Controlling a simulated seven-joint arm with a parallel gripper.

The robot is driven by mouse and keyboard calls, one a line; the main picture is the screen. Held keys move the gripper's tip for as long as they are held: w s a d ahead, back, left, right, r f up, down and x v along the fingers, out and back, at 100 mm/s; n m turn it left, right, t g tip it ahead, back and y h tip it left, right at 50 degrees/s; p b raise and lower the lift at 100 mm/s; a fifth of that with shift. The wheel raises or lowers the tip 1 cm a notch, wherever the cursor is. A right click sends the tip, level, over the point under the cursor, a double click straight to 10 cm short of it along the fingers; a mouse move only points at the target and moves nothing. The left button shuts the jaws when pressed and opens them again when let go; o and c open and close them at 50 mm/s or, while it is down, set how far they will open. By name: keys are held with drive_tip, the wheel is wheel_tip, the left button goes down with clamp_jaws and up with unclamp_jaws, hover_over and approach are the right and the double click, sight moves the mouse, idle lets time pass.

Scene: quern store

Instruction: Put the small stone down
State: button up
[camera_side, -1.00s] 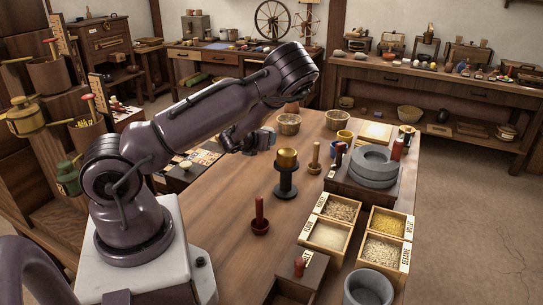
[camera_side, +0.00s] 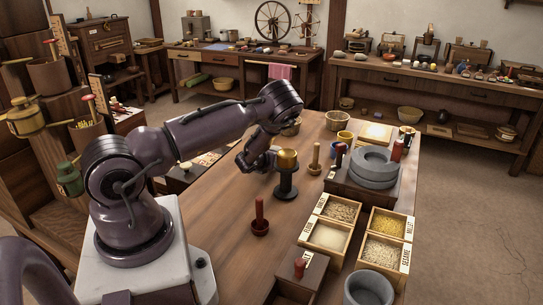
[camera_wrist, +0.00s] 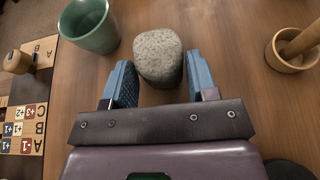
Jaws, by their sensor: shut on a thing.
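The small stone (camera_wrist: 158,54) is grey, speckled and rounded, and sits between the two blue fingers of my gripper (camera_wrist: 159,76) in the wrist view. The fingers are shut on it. Wooden surface shows around the stone, but I cannot tell whether its underside touches it. The stone cannot be made out there, hidden by the hand.
A green cup (camera_wrist: 91,27) stands beyond the left finger. A wooden mortar with a pestle (camera_wrist: 292,48) is at the right. A lettered board (camera_wrist: 25,127) lies at the left.

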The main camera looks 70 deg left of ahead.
drive_tip(key=o, duration=1.4)
drive_tip(key=shift+f, duration=0.1)
drive_tip(key=shift+c, duration=0.2)
drive_tip(key=shift+s+d+r, duration=0.1)
drive_tip(key=shift+r, duration=0.1)
drive_tip(key=v, duration=1.1)
drive_tip(key=shift+s+d+r, duration=0.2)
drive_tip(key=shift+s, duration=0.05)
